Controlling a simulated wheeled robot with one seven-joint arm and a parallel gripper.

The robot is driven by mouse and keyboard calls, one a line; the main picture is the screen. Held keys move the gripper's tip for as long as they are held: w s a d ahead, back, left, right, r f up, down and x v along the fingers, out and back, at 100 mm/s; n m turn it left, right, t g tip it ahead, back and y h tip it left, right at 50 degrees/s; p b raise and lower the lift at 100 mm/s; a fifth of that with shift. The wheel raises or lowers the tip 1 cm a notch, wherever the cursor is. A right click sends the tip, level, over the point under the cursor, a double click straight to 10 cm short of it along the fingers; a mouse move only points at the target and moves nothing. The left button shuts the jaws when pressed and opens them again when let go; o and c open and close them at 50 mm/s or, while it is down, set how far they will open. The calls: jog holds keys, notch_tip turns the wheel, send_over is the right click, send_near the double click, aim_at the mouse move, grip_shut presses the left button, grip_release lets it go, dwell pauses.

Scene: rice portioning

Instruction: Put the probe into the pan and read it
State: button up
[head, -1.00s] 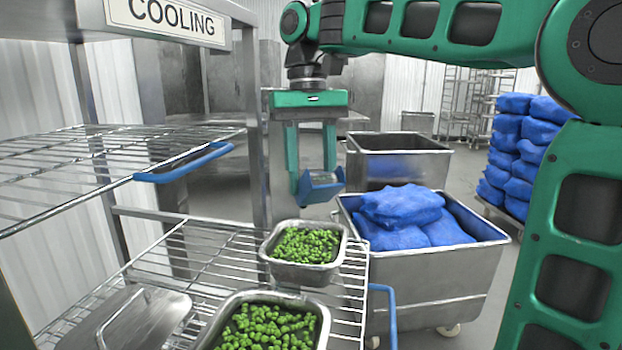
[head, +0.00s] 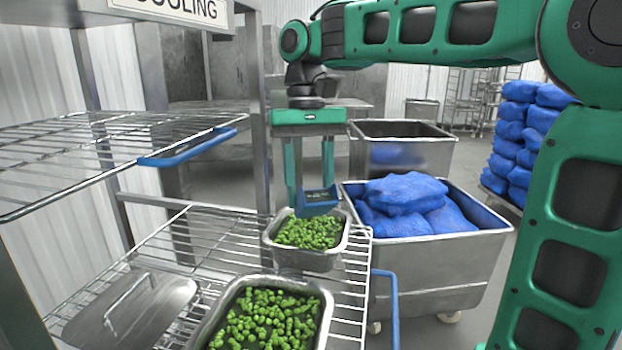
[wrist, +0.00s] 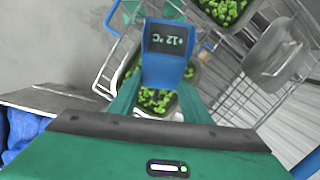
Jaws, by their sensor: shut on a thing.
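My gripper (head: 309,190) points down and is shut on the blue probe (head: 318,202). In the wrist view the probe (wrist: 167,62) has a dark display that reads +12 °C. The probe's body is over the back part of the farther steel pan (head: 302,262), which holds green vegetables. This pan (wrist: 186,103) lies behind the probe in the wrist view. No stem shows, so I cannot tell whether the tip is in the food. A nearer pan (head: 326,332) of green vegetables stands on the same wire shelf (head: 215,228).
A steel lid (head: 150,312) with a handle lies on the shelf at left. An upper wire shelf (head: 75,150) with a blue edge handle (head: 187,150) is above. A steel cart (head: 440,270) with blue bags (head: 405,195) stands close at right.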

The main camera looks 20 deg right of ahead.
jog(key=shift+s+a+f, duration=0.1)
jog(key=shift+f, duration=1.55)
jog(key=shift+s+f, duration=0.1)
jog(key=shift+f, duration=0.5)
dwell(3.2)
jog(key=shift+w+r, duration=0.2)
jog(key=shift+r, duration=1.65)
jog(key=shift+s+r, duration=0.1)
jog(key=shift+r, duration=2.95)
